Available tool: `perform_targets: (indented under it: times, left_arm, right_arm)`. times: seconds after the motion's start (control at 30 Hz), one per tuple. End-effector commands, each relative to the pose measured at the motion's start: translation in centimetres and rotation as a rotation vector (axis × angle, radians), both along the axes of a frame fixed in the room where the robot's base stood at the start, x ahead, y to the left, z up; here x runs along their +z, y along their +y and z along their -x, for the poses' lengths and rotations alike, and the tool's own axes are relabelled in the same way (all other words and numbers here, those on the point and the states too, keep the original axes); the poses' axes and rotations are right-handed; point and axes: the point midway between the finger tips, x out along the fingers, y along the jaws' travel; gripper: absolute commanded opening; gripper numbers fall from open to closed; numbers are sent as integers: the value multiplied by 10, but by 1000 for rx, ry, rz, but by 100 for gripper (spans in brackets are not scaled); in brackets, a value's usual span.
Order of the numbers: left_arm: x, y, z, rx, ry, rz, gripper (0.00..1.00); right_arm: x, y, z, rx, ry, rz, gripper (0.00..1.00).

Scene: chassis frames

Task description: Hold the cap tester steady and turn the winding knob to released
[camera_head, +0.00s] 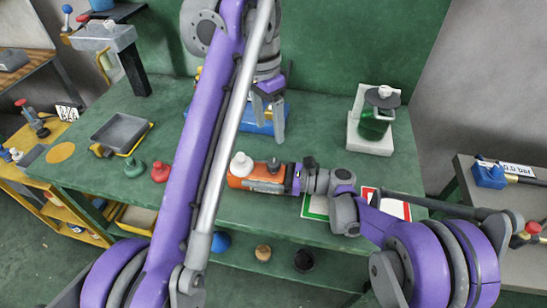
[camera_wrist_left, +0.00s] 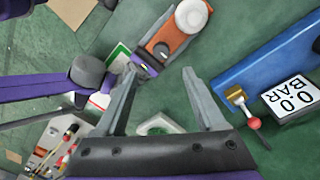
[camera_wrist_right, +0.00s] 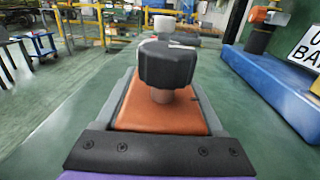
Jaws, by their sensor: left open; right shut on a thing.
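The orange body that I take for the cap tester (camera_head: 256,184) lies near the front of the green bench. It has a round white knob (camera_head: 241,163) and a dark knob, which shows large as a black lobed knob (camera_wrist_right: 168,65) on a short post in the right wrist view. Which knob is the winding knob I cannot tell for certain. My right gripper (camera_head: 287,180) is shut on the body's right end, its fingers along both sides. My left gripper (camera_head: 268,112) is open and empty, pointing down above the bench behind the tester (camera_wrist_left: 165,38).
A blue rig (camera_wrist_left: 255,55) with a "0.0 BAR" display (camera_wrist_left: 288,95) stands behind the tester. A green jar stand (camera_head: 372,130) is back right. A grey tray (camera_head: 121,133) and green and red knobs (camera_head: 160,172) are left.

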Motion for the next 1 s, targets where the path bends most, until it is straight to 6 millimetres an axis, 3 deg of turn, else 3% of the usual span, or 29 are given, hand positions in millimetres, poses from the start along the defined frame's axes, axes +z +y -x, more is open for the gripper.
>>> perform_targets:
  times: [0.2, 0.4, 0.67, 1.0]
  left_arm:
    - [5, -7, 2, -482, -45, -35, 72]
    - [8, -9, 2, -746, -62, -56, 72]
    - [1, -10, 2, -822, -65, -63, 72]
    - [-45, -9, 2, -819, -65, -61, 72]
  right_arm:
    - [0, 0, 0, 0, 0, 0, 0]
    - [0, 0, 0, 0, 0, 0, 0]
    - [0, 0, 0, 0, 0, 0, 0]
    - [0, 0, 0, 0, 0, 0, 0]
